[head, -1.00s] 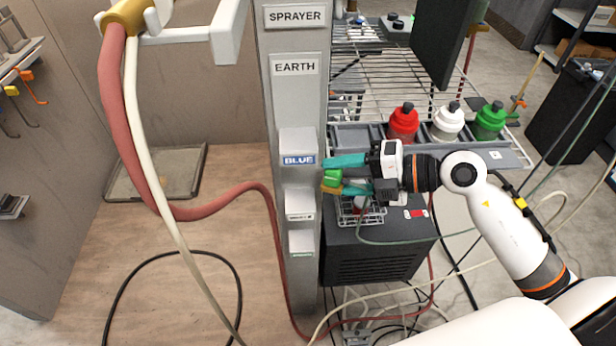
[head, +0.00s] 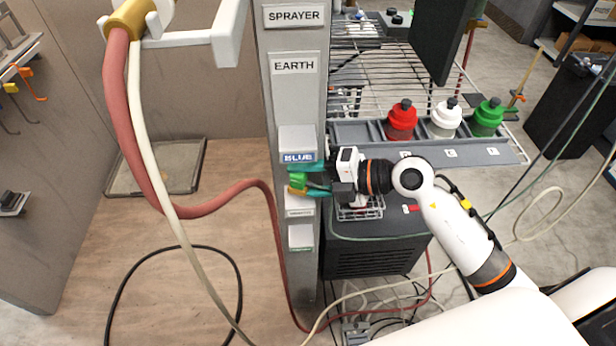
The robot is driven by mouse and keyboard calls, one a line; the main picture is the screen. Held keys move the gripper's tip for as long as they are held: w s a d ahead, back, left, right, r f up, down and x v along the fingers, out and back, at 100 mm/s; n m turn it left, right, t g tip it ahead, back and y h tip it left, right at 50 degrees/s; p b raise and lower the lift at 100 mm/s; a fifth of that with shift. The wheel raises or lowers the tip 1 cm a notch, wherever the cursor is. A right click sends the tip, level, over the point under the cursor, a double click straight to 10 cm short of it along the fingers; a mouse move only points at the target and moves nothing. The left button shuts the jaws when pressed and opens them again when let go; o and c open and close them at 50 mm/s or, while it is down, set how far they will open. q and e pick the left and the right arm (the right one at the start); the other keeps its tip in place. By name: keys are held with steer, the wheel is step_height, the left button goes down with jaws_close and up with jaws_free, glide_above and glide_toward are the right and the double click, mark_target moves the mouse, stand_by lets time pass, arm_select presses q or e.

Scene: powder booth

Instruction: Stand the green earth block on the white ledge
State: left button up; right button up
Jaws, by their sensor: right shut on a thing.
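My right gripper (head: 303,181) reaches in from the right and is shut on the green earth block (head: 298,183). The block shows bright green, with an orange-yellow part by its lower edge; the teal fingers cover some of it. The gripper holds it in front of the grey EARTH post (head: 294,97), between the ledge labelled BLUE (head: 297,141) and the middle ledge, the white ledge (head: 300,206). The white ledge is partly hidden by the gripper and its label is too small to read surely. I cannot tell whether the block touches it. My left gripper is out of view.
A lower ledge (head: 301,236) juts from the post. A red hose (head: 232,190) hangs left of the post. Red (head: 401,123), white (head: 446,121) and green (head: 488,119) bottles stand in a grey tray (head: 512,153) at the right. A dark cabinet (head: 370,257) stands below.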

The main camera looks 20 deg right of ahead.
steer(key=shift+s+f, duration=0.1)
steer(key=shift+f, duration=0.5)
steer(key=o, duration=0.7)
steer(key=shift+f, duration=0.15)
steer(key=shift+o, duration=0.2)
steer(key=shift+d+r, duration=0.1)
steer(key=shift+r, duration=0.5)
steer(key=b+v, duration=0.1)
steer(key=v, duration=1.1)
steer(key=shift+r, duration=0.2)
